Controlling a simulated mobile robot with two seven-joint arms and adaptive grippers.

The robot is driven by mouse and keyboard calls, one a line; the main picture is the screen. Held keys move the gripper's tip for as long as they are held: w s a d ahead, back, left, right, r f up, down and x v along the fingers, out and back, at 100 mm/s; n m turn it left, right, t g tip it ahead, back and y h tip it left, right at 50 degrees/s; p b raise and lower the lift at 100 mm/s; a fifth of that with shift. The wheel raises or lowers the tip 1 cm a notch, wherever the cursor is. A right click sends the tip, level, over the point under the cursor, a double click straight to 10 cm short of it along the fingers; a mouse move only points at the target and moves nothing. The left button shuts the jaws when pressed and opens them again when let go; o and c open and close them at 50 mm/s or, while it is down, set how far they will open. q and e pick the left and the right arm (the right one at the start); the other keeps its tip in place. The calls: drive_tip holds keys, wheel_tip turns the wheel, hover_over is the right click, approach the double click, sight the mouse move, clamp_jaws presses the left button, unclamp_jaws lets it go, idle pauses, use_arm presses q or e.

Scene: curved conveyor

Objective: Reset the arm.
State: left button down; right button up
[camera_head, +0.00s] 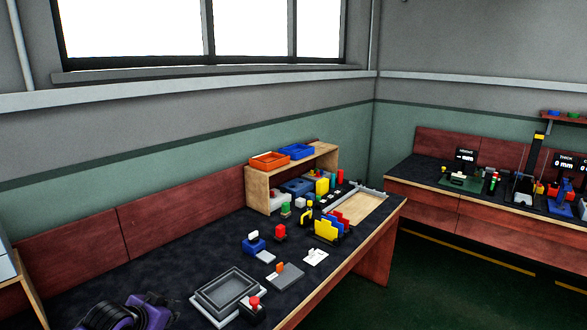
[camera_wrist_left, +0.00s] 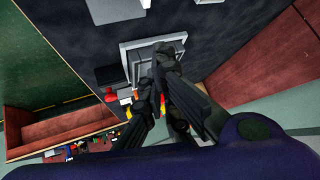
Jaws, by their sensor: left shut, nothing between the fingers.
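My left gripper (camera_head: 150,312) shows at the bottom left of the head view, purple and black, low in the picture in front of the dark-topped bench (camera_head: 165,262). In the wrist view its black fingers (camera_wrist_left: 168,52) are closed together with nothing between them. They partly cover a grey square tray (camera_wrist_left: 128,50). The same grey tray (camera_head: 208,301) lies to the right of the gripper in the head view, apart from it. My right gripper is not in view.
A grey block with a red knob (camera_head: 252,309) stands beside the tray. A blue holder (camera_head: 253,246), a white card (camera_head: 315,257) and yellow, red and blue upright plates (camera_head: 326,229) lie farther back. A wooden shelf (camera_head: 258,192) carries orange and blue bins. A second bench (camera_head: 418,186) stands right.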

use_arm(q)
drive_tip(key=shift+t+h, duration=0.4)
drive_tip(key=shift+h, duration=0.1)
drive_tip(key=s+d+f, duration=0.6)
drive_tip(key=s, duration=0.1)
drive_tip(key=s+d+f+n, duration=0.1)
drive_tip(key=s+f, duration=0.3)
drive_tip(key=s, duration=0.7)
drive_tip(key=s+d+f+n+g+y, duration=0.1)
drive_tip(key=s+d+f+n, duration=0.1)
drive_tip(key=s, duration=1)
drive_tip(key=s+d+f+n, duration=0.1)
drive_tip(key=s+d+f, duration=0.2)
drive_tip(key=s+f, duration=0.4)
drive_tip(key=shift+s+d+n+y, duration=0.3)
drive_tip(key=shift+s+d+y, duration=0.1)
drive_tip(key=shift+s, duration=2.1)
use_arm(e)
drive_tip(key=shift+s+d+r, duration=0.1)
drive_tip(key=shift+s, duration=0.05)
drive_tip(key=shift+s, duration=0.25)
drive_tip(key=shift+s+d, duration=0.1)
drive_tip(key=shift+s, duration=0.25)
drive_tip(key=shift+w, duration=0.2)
